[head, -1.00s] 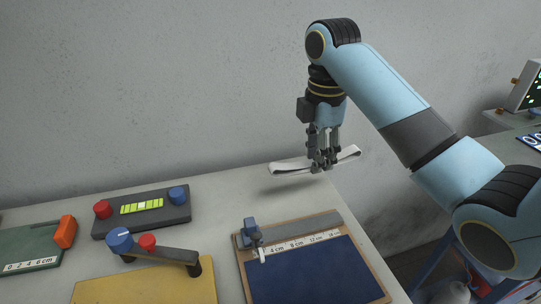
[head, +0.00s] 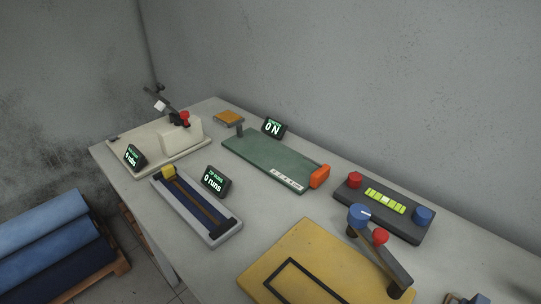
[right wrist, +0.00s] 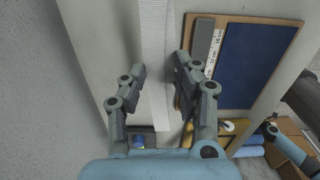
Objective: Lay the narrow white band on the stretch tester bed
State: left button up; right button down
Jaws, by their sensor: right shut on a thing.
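The narrow white band (right wrist: 155,50) runs lengthwise between the fingers of my right gripper (right wrist: 160,70) in the right wrist view. That gripper is shut on the band and holds it; how high it is above the table is hard to tell there. The stretch tester bed, apparently the green plate (head: 268,160), lies at the back of the table in the head view. It has a dark post at its left end, an orange clamp (head: 320,176) at its right, a white scale and a display (head: 273,128) reading 0 N. Its top is bare. My left gripper is in neither current view.
Left of the green bed stands a white rig (head: 182,137). In front is a blue-railed device (head: 195,207) with its display (head: 216,181). To the right are a button box (head: 380,212) and a yellow board (head: 310,262) with a lever. A blue board (right wrist: 245,65) is beside the band.

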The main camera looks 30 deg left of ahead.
aim_at(266, 151)
jog(key=j+u, duration=0.1)
jog(key=j, duration=0.3)
jog(key=i+j+u, duration=0.1)
jog(key=j, duration=0.3)
jog(key=i+j+u, duration=0.1)
jog(key=j, duration=0.25)
jog(key=i+j+u, duration=0.1)
jog(key=j, duration=0.3)
jog(key=i+j, duration=0.1)
jog(key=j, duration=0.25)
jog(key=i+j+u, duration=0.15)
jog(key=j, duration=0.25)
